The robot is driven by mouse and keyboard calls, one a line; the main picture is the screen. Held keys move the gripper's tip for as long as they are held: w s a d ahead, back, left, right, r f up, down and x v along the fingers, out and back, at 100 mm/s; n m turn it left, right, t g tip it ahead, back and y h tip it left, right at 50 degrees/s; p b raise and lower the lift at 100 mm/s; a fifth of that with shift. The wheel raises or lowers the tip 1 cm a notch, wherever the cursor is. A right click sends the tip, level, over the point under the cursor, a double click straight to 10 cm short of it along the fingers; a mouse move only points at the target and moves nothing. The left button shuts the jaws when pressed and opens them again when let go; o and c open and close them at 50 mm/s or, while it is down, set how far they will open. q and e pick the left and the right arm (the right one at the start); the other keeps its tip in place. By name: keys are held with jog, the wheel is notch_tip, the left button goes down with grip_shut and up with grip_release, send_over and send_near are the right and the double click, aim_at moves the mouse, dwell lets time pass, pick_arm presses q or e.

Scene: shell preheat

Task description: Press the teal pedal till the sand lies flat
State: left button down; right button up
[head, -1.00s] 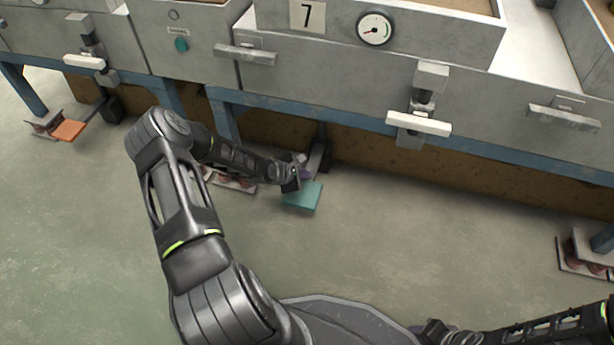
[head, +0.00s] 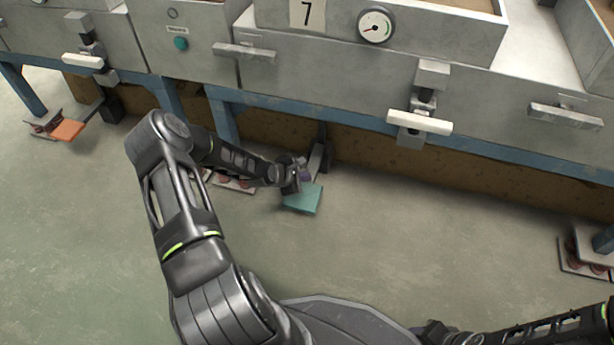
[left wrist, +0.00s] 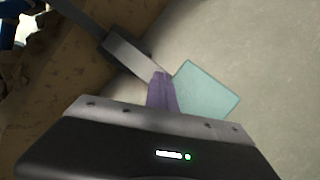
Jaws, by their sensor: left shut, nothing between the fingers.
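The teal pedal (head: 303,198) is a flat square plate low above the floor, in front of the machine marked 7. It also shows in the left wrist view (left wrist: 207,90), joined to a grey metal arm (left wrist: 133,58). My left gripper (head: 303,174) is at the pedal's back edge, over the place where the arm meets the plate. Its purple fingers (left wrist: 162,92) are shut and empty. I cannot tell whether they touch the pedal. The sand (head: 465,4) shows only as a brown strip in the box at the top. My right gripper is out of view.
A dial (head: 375,26), white-handled levers (head: 420,122) and a blue frame rail (head: 370,123) are on the machine. The floor in front is clear.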

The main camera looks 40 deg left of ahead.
pick_arm(q)
jog(key=shift+s+d+f+b, duration=0.1)
jog(key=shift+s+f+b, duration=0.1)
jog(key=shift+f+b, duration=0.3)
jog(key=shift+s+f+b, duration=0.15)
jog(key=shift+f, duration=0.5)
dwell(0.5)
jog(key=shift+r, duration=0.1)
jog(key=shift+r+p, duration=1.75)
jog(key=shift+r, duration=0.3)
jog(key=shift+w+r+p, duration=0.1)
jog(key=shift+r+p, duration=0.45)
jog(key=shift+r, duration=0.2)
jog(key=shift+w+r, duration=0.15)
jog(key=shift+r, duration=0.2)
jog(key=r+p, duration=0.3)
jog(key=r, duration=0.1)
jog(key=shift+w+r+p, duration=0.2)
jog(key=shift+r+p, duration=0.2)
